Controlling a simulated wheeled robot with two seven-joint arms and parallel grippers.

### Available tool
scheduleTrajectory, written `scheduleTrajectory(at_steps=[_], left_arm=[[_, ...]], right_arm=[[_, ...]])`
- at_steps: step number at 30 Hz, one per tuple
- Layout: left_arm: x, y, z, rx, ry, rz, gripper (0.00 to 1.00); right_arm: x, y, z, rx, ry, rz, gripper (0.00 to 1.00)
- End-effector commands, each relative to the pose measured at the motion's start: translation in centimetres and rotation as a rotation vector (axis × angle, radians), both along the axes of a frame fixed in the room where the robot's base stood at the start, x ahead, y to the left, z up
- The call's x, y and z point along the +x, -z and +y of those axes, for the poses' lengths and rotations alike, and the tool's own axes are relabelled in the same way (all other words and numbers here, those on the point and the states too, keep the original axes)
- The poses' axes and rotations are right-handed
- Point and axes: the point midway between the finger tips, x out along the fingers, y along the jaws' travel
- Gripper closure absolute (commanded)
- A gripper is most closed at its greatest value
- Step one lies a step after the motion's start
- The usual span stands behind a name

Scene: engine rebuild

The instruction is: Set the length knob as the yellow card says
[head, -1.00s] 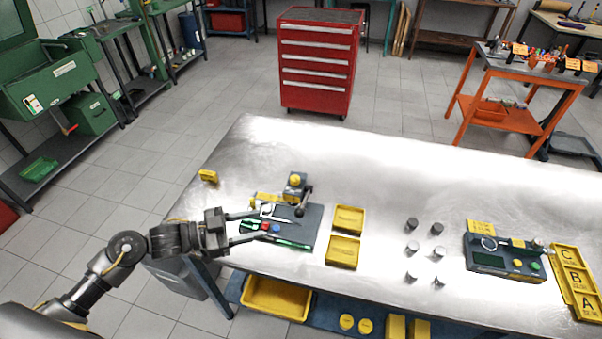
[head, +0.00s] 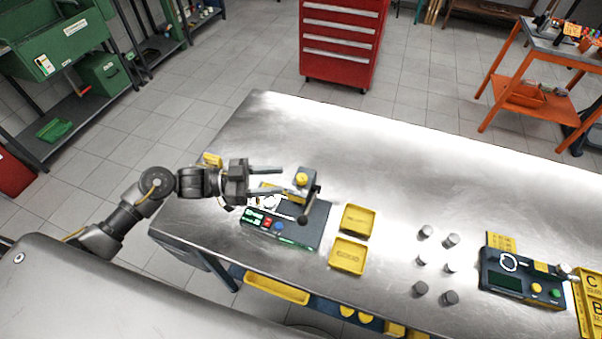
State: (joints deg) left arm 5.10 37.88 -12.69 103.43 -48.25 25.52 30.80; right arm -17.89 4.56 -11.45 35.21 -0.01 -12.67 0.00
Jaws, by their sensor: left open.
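A dark grey device (head: 312,230) stands at the left of the metal table. It has a yellow round knob (head: 302,179) on a raised block at its back, a black lever with a ball end (head: 304,217), and small green displays with red and blue buttons on its front left. I cannot tell which control is the length knob. A yellow card (head: 267,187) lies behind the device, partly hidden by my gripper; its writing is too small to read. My left gripper (head: 284,186) is open and empty, above the back left of the device, left of the yellow knob. My right gripper is out of view.
Two yellow trays (head: 347,254) sit right of the device, then several grey cylinders (head: 450,240). A second device (head: 522,282) with its own yellow card (head: 501,241) stands further right. The table's back is clear.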

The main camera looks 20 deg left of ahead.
Motion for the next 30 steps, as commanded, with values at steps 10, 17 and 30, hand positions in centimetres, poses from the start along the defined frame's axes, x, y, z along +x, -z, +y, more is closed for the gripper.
scheduleTrajectory(at_steps=[10,17,30], left_arm=[[1.9,-0.3,-5.4,-0.001,-0.005,0.001,0.56],[2.3,0.0,-6.7,0.002,-0.005,0.000,0.56],[2.3,0.0,-6.7,0.002,-0.006,0.000,0.81]], right_arm=[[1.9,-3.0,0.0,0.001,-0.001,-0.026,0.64],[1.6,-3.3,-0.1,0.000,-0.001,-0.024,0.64],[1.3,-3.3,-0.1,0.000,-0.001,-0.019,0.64]])
